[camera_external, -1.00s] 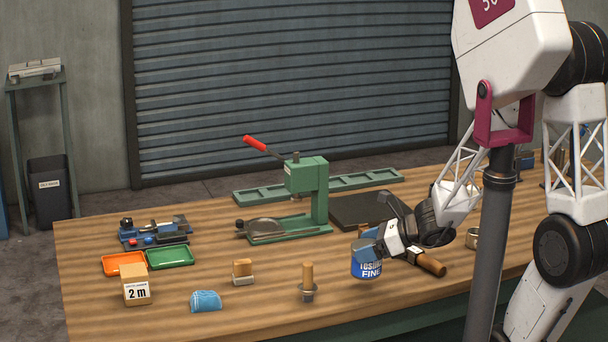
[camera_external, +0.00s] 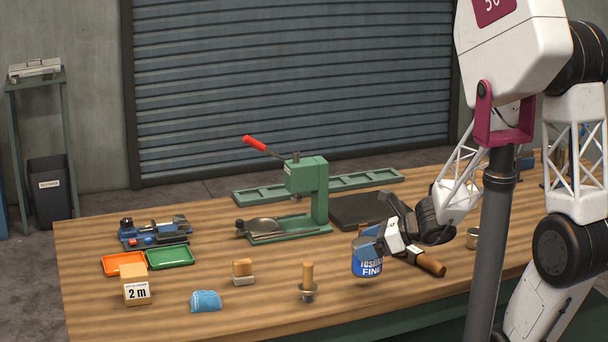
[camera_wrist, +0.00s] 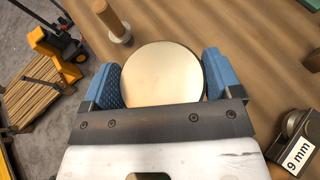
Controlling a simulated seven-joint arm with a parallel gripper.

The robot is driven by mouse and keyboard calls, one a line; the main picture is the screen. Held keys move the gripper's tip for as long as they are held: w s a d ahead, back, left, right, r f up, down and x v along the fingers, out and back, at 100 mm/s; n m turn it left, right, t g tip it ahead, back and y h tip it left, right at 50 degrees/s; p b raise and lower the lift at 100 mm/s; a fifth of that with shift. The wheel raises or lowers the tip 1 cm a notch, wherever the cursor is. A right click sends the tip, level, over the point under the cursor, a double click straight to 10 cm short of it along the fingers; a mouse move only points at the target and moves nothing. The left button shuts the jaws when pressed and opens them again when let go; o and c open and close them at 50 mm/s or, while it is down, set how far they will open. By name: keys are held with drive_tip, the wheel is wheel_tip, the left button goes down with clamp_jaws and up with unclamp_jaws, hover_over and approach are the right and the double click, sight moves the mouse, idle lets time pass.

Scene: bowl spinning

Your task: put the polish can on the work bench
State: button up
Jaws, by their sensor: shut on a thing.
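The polish can (camera_external: 367,265) is a blue and white tin with a label ending in "FINE". My gripper (camera_external: 368,245) is shut on it from above and to the right, and holds it upright at the near right part of the work bench (camera_external: 230,312). Whether the can's base touches the bench top is hard to tell. In the wrist view the can's round, pale metal lid (camera_wrist: 162,75) sits between the two blue finger pads of my gripper (camera_wrist: 165,80).
A wooden-handled tool (camera_external: 430,264) lies just right of the can. A peg on a dark base (camera_external: 307,280) stands to its left. A green press (camera_external: 308,180) stands behind. The bench front between peg and can is clear. A "9 mm" block (camera_wrist: 297,150) shows at right.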

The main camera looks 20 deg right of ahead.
drive_tip(key=w+d+r, duration=0.1)
drive_tip(key=w+d, duration=0.8)
drive_tip(key=w, duration=0.3)
drive_tip(key=w+d+r, duration=0.1)
drive_tip(key=w+d, duration=0.9)
drive_tip(key=w, duration=0.3)
drive_tip(key=w+f, duration=0.1)
drive_tip(key=w, duration=1.5)
drive_tip(key=shift+d+f, duration=0.2)
drive_tip(key=shift+d, duration=0.2)
drive_tip(key=shift+f, duration=1.75)
drive_tip(key=shift+f, duration=0.1)
